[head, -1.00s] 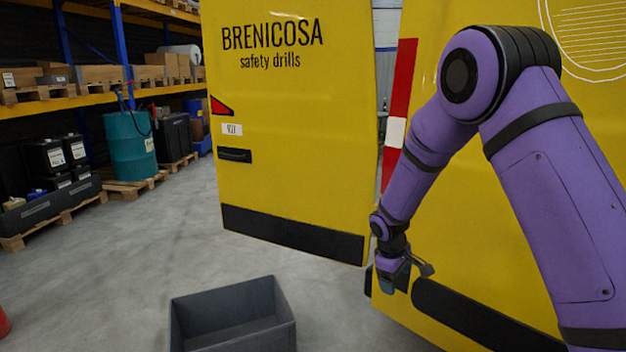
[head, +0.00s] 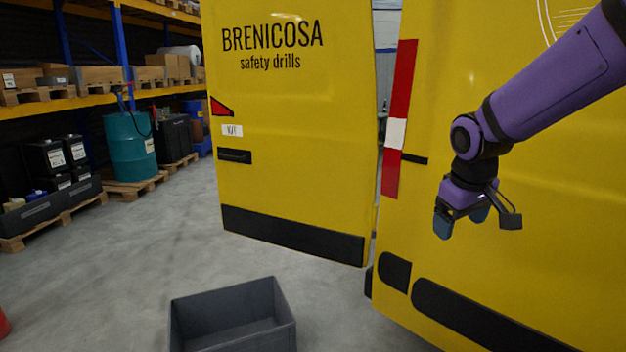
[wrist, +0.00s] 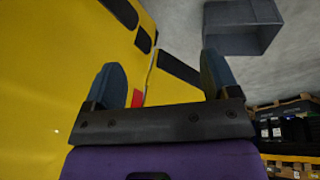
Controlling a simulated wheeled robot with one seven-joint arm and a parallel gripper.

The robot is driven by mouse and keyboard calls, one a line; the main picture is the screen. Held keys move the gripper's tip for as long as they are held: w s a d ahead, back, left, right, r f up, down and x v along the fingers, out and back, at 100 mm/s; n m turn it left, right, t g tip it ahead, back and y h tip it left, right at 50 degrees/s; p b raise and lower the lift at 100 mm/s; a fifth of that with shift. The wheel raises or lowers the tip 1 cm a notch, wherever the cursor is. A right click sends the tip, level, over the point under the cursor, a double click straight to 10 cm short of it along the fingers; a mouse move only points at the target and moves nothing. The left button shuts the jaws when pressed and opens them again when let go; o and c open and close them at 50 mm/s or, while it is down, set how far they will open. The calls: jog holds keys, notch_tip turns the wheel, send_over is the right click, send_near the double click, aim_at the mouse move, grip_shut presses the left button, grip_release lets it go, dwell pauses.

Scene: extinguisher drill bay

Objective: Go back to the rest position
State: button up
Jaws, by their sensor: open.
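My gripper (head: 462,226) hangs at the right in the head view, in front of the yellow van's side (head: 560,230). It points downward, with its two dark blue fingers apart and nothing between them. In the wrist view my gripper (wrist: 162,85) also shows its fingers wide apart, with the yellow bodywork (wrist: 60,80) beyond them. My purple arm reaches in from the upper right.
A yellow van door (head: 290,150) stands left of the van side, a narrow gap between them. An open grey bin (head: 230,318) sits on the floor at the bottom; it shows in the wrist view (wrist: 243,40). A teal drum (head: 130,146) stands by shelving. Floor at left-centre is clear.

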jog(key=s+d+r+m+t, duration=0.1)
jog(key=s+r, duration=0.3)
jog(key=s, duration=0.7)
jog(key=s+d+r+m+t+y, duration=0.1)
jog(key=s+r+m, duration=0.2)
jog(key=s, duration=0.9)
jog(key=shift+d+r, duration=0.2)
jog(key=shift+r, duration=0.4)
jog(key=shift+c, duration=0.5)
